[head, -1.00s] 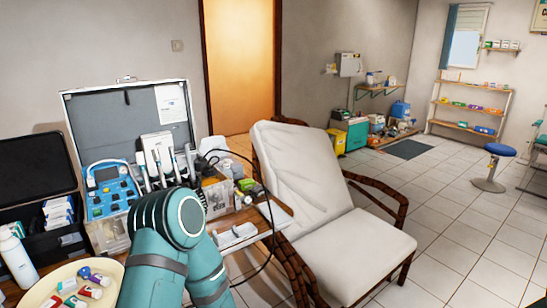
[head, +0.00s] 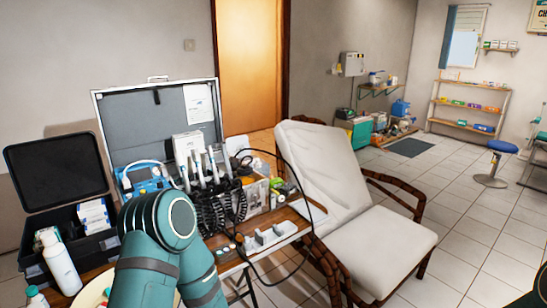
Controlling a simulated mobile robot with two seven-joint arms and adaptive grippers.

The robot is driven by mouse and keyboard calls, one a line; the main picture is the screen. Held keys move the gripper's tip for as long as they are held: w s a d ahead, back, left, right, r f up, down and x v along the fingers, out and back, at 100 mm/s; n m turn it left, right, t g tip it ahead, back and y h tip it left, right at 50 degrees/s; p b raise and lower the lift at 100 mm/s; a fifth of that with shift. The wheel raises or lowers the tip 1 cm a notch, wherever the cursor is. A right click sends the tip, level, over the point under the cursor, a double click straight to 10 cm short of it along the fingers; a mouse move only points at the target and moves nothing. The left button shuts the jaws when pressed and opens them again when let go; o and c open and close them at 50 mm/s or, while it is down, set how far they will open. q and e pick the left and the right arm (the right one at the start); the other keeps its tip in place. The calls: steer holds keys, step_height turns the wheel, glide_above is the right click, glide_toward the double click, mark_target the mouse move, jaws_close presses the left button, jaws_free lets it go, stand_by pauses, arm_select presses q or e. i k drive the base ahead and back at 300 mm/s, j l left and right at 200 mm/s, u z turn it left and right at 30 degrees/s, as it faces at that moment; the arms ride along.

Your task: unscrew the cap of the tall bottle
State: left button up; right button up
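The cap appears to be on the bottle. A second teal-capped container (head: 37,297) is cut off by the bottom left corner. One of my teal arms fills the lower middle, its elbow bent in front of the table. Neither gripper is in view.
An open black case (head: 60,180) holding boxes stands behind the bottle. A grey case (head: 155,120) with dental handpieces and coiled hoses stands on the wooden table (head: 290,212). A looping cable hangs near the white reclining chair (head: 335,180).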

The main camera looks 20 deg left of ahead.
mark_target(56, 255)
steer(key=k+j, duration=0.1)
steer(key=j, duration=0.3)
steer(key=k+j, duration=0.1)
steer(key=j, duration=0.3)
steer(key=k+j, duration=0.1)
steer(key=j, duration=0.3)
steer(key=k+j, duration=0.1)
steer(key=j, duration=0.3)
steer(key=k+j, duration=0.1)
steer(key=j, duration=0.3)
steer(key=k+j, duration=0.1)
steer(key=j, duration=0.3)
steer(key=k+j, duration=0.15)
steer(key=j, duration=0.25)
